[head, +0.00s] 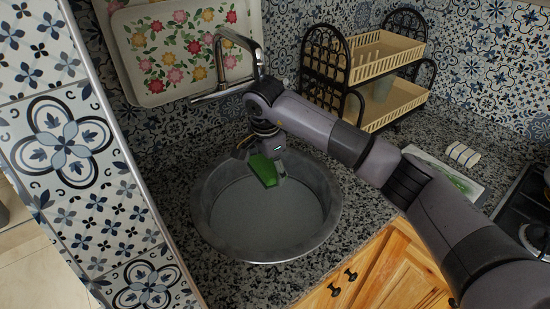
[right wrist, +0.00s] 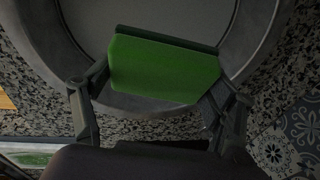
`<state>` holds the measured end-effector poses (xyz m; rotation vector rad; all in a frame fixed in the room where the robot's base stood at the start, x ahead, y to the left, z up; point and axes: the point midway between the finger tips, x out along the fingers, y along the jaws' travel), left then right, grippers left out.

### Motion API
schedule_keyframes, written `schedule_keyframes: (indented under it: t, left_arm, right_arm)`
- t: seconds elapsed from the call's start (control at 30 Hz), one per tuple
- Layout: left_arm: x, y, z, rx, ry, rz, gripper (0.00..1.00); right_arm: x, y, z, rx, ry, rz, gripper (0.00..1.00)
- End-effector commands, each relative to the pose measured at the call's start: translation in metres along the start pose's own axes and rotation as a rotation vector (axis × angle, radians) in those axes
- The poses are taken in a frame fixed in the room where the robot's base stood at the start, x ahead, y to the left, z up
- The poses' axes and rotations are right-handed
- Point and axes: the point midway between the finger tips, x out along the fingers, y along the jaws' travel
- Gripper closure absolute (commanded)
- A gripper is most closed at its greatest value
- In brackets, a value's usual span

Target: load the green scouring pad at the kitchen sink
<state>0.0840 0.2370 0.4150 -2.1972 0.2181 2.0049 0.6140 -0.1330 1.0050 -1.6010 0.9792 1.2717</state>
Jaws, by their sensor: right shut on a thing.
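The green scouring pad (head: 264,170) is held in my right gripper (head: 267,166) over the back part of the round grey sink (head: 325,222). In the right wrist view the pad (right wrist: 165,68) lies between the two fingers of the right gripper (right wrist: 160,90), with a darker strip along its far edge. The sink's rim and floor (right wrist: 170,14) show behind it. The fingers are shut on the pad from both sides. The sink looks empty. My left gripper is in neither view.
A faucet (head: 232,88) stands behind the sink. A two-tier dish rack (head: 388,58) is at the back right, and a floral tray (head: 180,45) leans on the back wall. A tray with a green patch (head: 440,172), a small striped item (head: 463,155) and a stove (head: 530,215) are at right.

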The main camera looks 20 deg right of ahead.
Motion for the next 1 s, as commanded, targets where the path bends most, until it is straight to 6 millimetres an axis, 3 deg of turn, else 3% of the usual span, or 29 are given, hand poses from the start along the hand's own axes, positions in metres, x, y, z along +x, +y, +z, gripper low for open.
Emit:
schedule_keyframes:
  t: [0.53,1.0]
  left_arm:
    - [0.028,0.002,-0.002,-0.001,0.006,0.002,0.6]
    - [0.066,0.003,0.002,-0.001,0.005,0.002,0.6]
  right_arm:
    - [0.051,0.008,0.006,0.0,0.0,0.002,0.44]
    - [0.098,0.014,0.012,0.0,0.001,0.001,0.44]
